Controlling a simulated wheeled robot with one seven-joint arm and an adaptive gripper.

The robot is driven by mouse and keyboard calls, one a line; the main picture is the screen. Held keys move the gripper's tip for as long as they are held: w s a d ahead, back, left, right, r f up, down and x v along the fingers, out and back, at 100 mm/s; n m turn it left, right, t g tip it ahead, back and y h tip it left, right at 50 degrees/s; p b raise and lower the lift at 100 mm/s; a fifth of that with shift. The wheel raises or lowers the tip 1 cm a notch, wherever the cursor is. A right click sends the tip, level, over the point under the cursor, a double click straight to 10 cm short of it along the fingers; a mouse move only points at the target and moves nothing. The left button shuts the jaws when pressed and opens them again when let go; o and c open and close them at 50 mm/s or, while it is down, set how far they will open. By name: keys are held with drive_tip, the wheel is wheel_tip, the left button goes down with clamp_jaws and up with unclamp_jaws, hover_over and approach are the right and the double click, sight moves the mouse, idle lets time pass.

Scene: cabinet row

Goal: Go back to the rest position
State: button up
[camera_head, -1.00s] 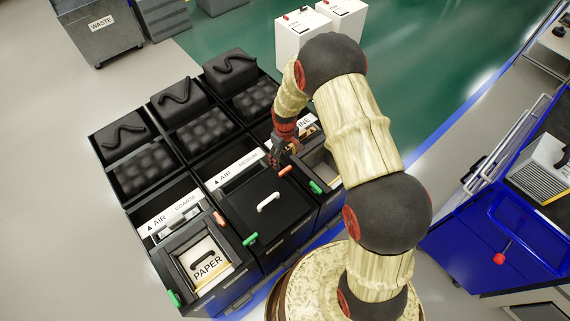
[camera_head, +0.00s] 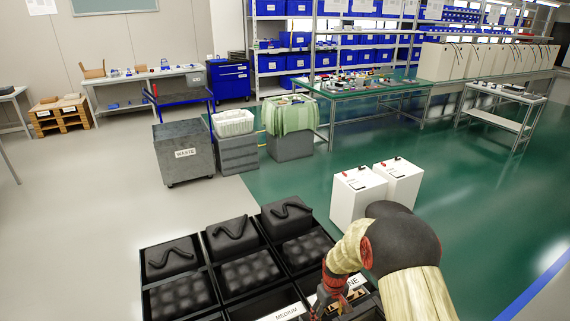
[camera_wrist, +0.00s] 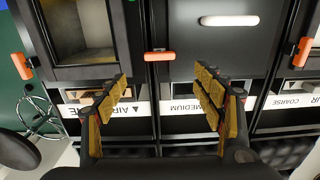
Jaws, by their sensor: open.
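My gripper (camera_wrist: 165,90) is open and empty in the wrist view, its two yellow-padded fingers spread apart. It hangs over the black cabinet row, with the white MEDIUM label strip (camera_wrist: 197,107) seen between and behind the fingers. In the head view my gripper is at the bottom, mostly cut off by the frame edge, and my arm reaches in from the lower right.
Two white boxes (camera_head: 358,200) stand behind my arm. A grey WASTE bin (camera_head: 184,152), grey crates (camera_head: 238,155) and a green-topped table (camera_head: 360,92) stand farther back. An orange latch (camera_wrist: 159,56) and a white handle (camera_wrist: 231,20) are close to my fingers. Open floor lies left.

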drive_tip(key=s+r+m+t, duration=0.1)
drive_tip(key=s+r+t, duration=0.1)
drive_tip(key=s+r, duration=0.7)
drive_tip(key=s+r+m+t, duration=0.1)
drive_tip(key=s+r+m, duration=0.1)
drive_tip(key=s+r, duration=0.7)
drive_tip(key=s+r+m+t, duration=0.1)
drive_tip(key=s+r, duration=0.8)
drive_tip(key=r, duration=1.2)
drive_tip(key=shift+s+r+t, duration=0.2)
drive_tip(key=shift+t, duration=0.6)
